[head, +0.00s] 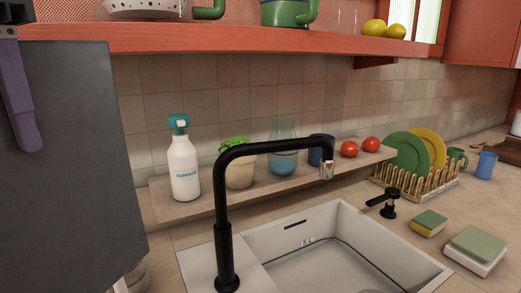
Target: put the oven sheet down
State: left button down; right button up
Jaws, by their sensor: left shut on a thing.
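The oven sheet (75,150) is a large dark grey flat panel, held tilted up close to the camera on the left side of the head view. It hides part of the wall and counter behind it. My left gripper (22,120) comes in at the upper left edge, with a purple finger lying against the near face of the sheet. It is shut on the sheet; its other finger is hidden. My right gripper is not in view.
A sink (320,255) with a black faucet (225,230) fills the lower middle. A ledge holds a spray bottle (184,165), a potted plant (238,175), a glass vase (283,160) and tomatoes (349,149). A dish rack (415,180) and sponges (429,222) stand right. A red shelf (240,38) hangs above.

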pick_arm(q)
jog(key=s+d+f+m, duration=0.1)
jog(key=s+d+m, duration=0.25)
jog(key=m, duration=1.25)
jog(key=s+d+f+m, duration=0.15)
jog(key=d+m, duration=0.25)
jog(key=m, duration=1.2)
jog(key=s+r+p, duration=0.2)
jog(key=r+p, duration=1.1)
jog(key=p, duration=0.1)
jog(key=s+r+p, duration=0.3)
jog(key=r+p, duration=1.1)
jog(key=shift+s, duration=0.35)
jog(key=shift+f, duration=0.1)
